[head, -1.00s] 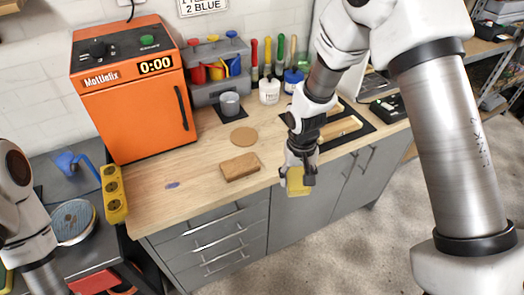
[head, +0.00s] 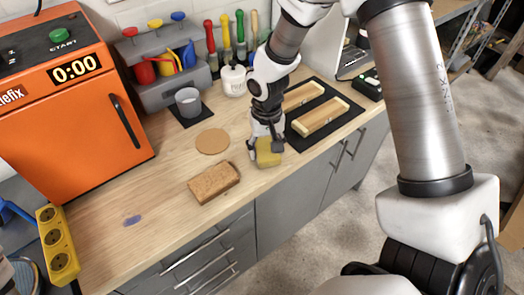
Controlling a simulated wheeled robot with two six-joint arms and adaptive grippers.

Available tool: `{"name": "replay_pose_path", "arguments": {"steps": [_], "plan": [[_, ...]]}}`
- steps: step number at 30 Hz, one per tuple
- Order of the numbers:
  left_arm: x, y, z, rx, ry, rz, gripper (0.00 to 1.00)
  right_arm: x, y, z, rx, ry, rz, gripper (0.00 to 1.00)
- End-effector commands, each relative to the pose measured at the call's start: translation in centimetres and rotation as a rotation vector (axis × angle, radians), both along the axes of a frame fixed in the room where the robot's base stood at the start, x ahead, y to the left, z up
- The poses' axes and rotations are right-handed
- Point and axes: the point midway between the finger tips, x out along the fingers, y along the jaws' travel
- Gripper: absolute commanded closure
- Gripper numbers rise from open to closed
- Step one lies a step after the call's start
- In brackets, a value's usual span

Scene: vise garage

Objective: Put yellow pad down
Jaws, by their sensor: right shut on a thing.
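The yellow pad (head: 268,154) is at the wooden worktop's front part, right of the brown cork block. My right gripper (head: 268,144) is above the pad and shut on it, with its fingers at the pad's upper part. The pad's underside is hidden, so I cannot tell whether it touches the worktop (head: 165,185). My left gripper is not in view.
The cork block (head: 214,182) and a round cork disc (head: 212,141) lie left of the pad. A black mat (head: 341,121) with two wooden blocks lies right. An orange oven (head: 70,110) stands left. A grey cup (head: 188,102) stands behind. The front-left worktop is mostly clear.

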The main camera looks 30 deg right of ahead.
Motion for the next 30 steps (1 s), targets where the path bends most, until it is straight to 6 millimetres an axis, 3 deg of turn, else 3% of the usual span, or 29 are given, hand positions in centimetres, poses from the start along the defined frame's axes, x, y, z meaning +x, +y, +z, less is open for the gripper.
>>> {"name": "replay_pose_path", "arguments": {"steps": [11,12,13,23,26,30], "plan": [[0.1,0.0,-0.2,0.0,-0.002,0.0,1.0,0.0,0.0,-0.4,0.0,-0.001,-0.001,0.71],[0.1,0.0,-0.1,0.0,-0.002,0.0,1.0,0.0,0.0,-0.3,0.0,-0.001,-0.001,0.25],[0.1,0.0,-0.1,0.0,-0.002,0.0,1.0,0.0,0.0,-0.3,0.0,-0.001,0.0,0.14],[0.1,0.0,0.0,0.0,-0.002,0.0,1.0,0.0,0.0,-0.2,0.0,-0.001,0.0,0.14],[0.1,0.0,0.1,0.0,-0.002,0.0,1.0,0.1,0.0,0.5,0.0,-0.003,0.0,0.14],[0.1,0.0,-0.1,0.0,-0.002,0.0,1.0,0.1,0.0,3.2,0.0,-0.007,-0.001,0.14]]}}
